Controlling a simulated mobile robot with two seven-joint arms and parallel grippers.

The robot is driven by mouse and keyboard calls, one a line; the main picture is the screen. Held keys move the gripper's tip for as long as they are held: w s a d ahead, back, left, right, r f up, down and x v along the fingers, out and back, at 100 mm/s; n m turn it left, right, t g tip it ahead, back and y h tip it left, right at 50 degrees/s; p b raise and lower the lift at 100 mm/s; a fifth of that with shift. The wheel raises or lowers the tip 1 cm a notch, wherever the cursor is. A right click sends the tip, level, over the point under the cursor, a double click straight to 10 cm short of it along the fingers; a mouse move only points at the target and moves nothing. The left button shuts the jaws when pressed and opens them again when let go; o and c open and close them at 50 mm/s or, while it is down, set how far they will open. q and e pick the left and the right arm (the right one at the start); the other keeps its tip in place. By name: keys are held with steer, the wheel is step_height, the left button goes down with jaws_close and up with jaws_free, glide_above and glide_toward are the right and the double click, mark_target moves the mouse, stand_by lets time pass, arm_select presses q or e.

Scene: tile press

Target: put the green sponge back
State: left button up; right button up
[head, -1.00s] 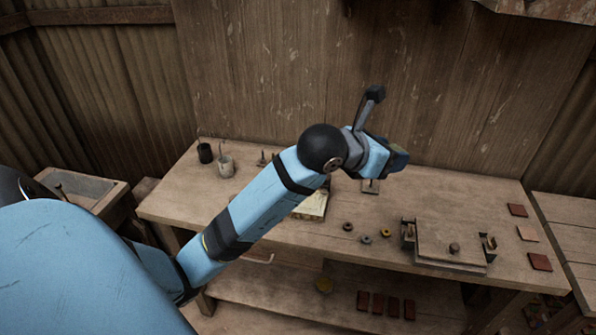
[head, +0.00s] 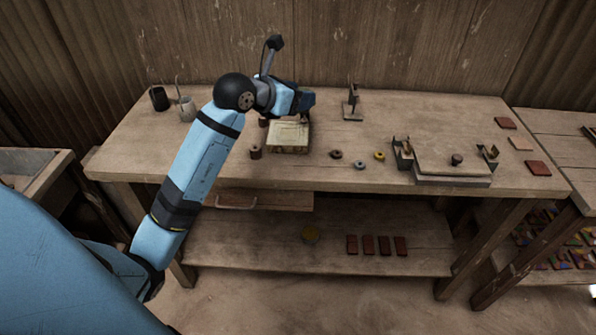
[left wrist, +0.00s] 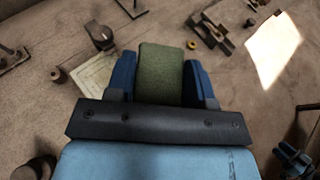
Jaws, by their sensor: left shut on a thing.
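My left gripper (head: 307,100) is above the workbench, over the back edge of a pale book-like block. In the left wrist view my left gripper (left wrist: 160,85) is shut on the green sponge (left wrist: 160,72), which sits upright between the two blue fingers. The sponge cannot be made out in the head view. A blue piece at the lower right of the left wrist view may be my right gripper (left wrist: 295,158); its jaws are unclear.
The pale block (head: 289,137) lies on the workbench (head: 225,165). A small metal stand (head: 352,108) is right of the gripper. Several rings, a press (head: 452,165) and tiles (head: 538,168) lie further right.

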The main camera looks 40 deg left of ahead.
arm_select(q)
glide_above(297, 168)
step_height(297, 168, down, 14)
steer(key=shift+r+b, duration=0.1)
steer(key=shift+b, duration=0.35)
step_height(297, 168, down, 5)
steer(key=shift+r, duration=0.2)
steer(key=shift+f, duration=0.2)
steer(key=shift+d, duration=0.1)
steer(key=shift+f+b, duration=0.15)
steer(key=shift+b, duration=0.15)
steer(key=o, duration=0.9)
